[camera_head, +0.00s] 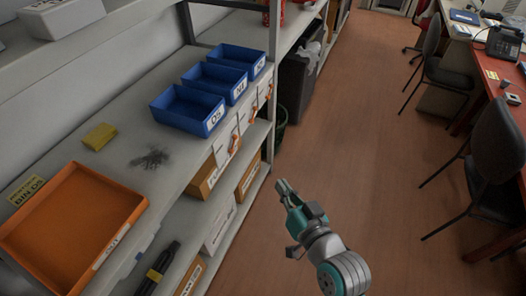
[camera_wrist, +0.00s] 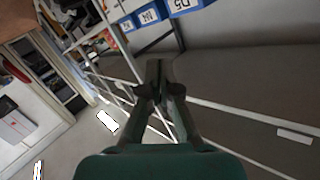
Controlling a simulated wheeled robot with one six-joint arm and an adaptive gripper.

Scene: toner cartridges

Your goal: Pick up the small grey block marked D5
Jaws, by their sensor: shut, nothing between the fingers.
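I cannot make out a small grey block marked D5 in either view. Two small greyish items, one upright (camera_head: 505,83) and one lighter and flatter (camera_head: 512,99), lie on the red desk at the right; no marking on them is readable. A label that seems to read D5 is on the front of the nearest blue bin (camera_head: 183,112), which also shows at the top of the wrist view (camera_wrist: 181,10). My gripper (camera_head: 281,184) is shut and empty, over the aisle right of the shelves. Its closed fingers (camera_wrist: 159,65) show in the wrist view.
Several blue bins stand in a row on the grey shelf (camera_head: 130,185). Dark chairs (camera_head: 500,145) stand by the red desk (camera_head: 497,75). The brown floor (camera_head: 350,130) between is clear.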

